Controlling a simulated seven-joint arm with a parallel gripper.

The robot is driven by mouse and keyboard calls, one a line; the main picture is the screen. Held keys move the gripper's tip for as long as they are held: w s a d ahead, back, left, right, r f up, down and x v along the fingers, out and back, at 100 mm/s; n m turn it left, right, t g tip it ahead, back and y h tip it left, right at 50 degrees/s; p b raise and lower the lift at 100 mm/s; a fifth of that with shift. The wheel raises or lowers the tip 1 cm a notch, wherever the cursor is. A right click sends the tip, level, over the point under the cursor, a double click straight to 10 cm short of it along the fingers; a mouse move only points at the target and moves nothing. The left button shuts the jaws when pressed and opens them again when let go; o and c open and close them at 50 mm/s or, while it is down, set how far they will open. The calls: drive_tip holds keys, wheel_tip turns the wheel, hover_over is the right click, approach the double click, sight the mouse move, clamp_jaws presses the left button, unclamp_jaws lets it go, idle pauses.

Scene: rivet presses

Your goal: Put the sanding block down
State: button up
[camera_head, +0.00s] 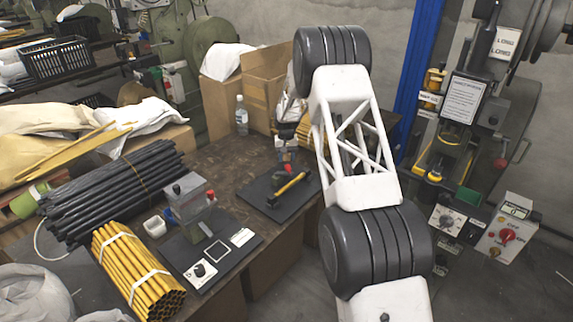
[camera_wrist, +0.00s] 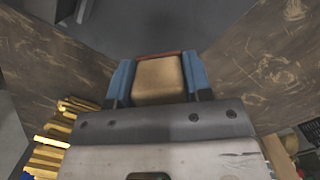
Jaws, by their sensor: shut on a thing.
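The sanding block (camera_wrist: 160,78) is a tan block with a reddish-brown far edge. In the wrist view it sits between the two blue fingers of my gripper (camera_wrist: 160,85), which is shut on it. In the head view my gripper (camera_head: 287,150) is small and partly hidden, over the far part of the brown workbench (camera_head: 232,150), behind a black board. The block is hard to make out there. The wrist view shows worn brown bench surface (camera_wrist: 255,65) on both sides and a grey area beyond the block. I cannot tell the block's height above the bench.
The black board (camera_head: 262,190) holds a yellow-handled tool (camera_head: 290,187). A bottle (camera_head: 241,115) and cardboard boxes (camera_head: 222,105) stand behind. A grey press device (camera_head: 187,200), black rods (camera_head: 115,180) and yellow tubes (camera_head: 135,270) fill the left. Bare bench shows between bottle and board.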

drive_tip(key=shift+f, duration=0.1)
drive_tip(key=shift+f, duration=1.8)
drive_tip(key=shift+f, duration=0.25)
drive_tip(key=shift+f, duration=0.2)
drive_tip(key=shift+s+f, duration=0.15)
drive_tip(key=shift+f, duration=0.25)
drive_tip(key=o, duration=1.2)
drive_tip(key=shift+s+f, duration=0.1)
drive_tip(key=shift+f, duration=0.1)
drive_tip(key=shift+a, duration=0.15)
drive_tip(key=shift+r, duration=0.7)
drive_tip(key=r, duration=0.4)
drive_tip(key=w+r, duration=0.1)
drive_tip(key=r, duration=0.3)
drive_tip(key=w+r, duration=0.1)
drive_tip(key=r, duration=0.3)
drive_tip(key=shift+r, duration=0.3)
